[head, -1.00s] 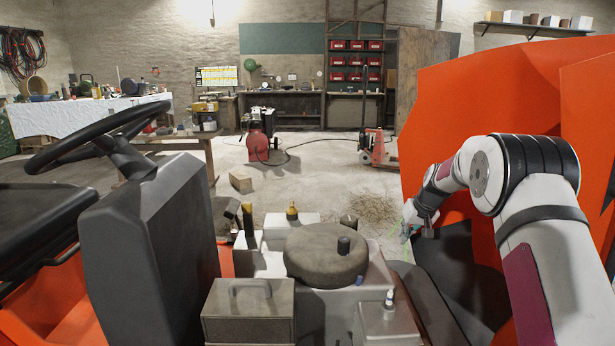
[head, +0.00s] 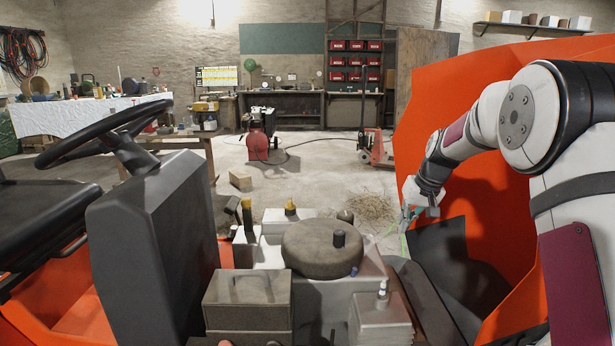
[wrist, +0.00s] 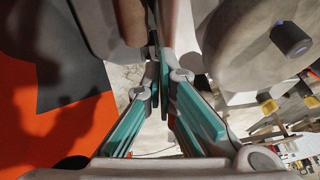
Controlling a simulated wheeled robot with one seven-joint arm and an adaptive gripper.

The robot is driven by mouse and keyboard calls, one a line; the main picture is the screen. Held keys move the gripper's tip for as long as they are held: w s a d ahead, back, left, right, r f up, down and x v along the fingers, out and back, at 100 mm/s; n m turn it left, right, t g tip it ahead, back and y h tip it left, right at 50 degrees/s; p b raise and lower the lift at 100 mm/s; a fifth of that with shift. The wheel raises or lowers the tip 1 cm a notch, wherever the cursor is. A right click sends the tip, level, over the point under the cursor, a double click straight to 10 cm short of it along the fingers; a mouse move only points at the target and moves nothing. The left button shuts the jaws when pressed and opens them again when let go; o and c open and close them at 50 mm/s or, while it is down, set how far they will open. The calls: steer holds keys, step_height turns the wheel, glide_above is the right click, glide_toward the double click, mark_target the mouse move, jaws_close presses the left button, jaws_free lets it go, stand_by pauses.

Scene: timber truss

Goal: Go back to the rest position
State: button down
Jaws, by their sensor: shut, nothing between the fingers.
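My gripper (head: 407,216) hangs at the right of the head view, in front of the orange panel (head: 470,215) and to the right of the engine block. Its fingers are shut with nothing between them. In the wrist view the teal-padded fingers (wrist: 160,65) come together at their tips, close to grey machine parts. My white arm reaches in from the right edge of the head view, bent at the elbow. No rest position is marked in view.
A round grey cover (head: 323,248) with a dark knob tops the engine, with a grey box (head: 248,300) and a small light box (head: 381,318) near it. A steering wheel (head: 105,132) stands left. Open floor with a straw heap (head: 362,207) lies beyond.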

steer(key=s+a+r+g, duration=0.15)
steer(key=s+r, duration=0.25)
steer(key=s, duration=0.5)
steer(key=s+a+r, duration=0.3)
steer(key=s+r, duration=0.1)
steer(key=s, duration=0.4)
steer(key=s+a+r+g, duration=0.1)
steer(key=s+a+r, duration=0.1)
steer(key=s+r, duration=0.5)
steer(key=s+f+g+h, duration=0.1)
steer(key=s+f, duration=0.3)
steer(key=s, duration=1.2)
steer(key=s+f+g+h, duration=0.1)
steer(key=s+f, duration=0.3)
steer(key=s, duration=1.2)
step_height(320, 180, up, 28)
steer(key=t+p, duration=0.4)
steer(key=p, duration=2.2)
steer(key=shift+r, duration=0.15)
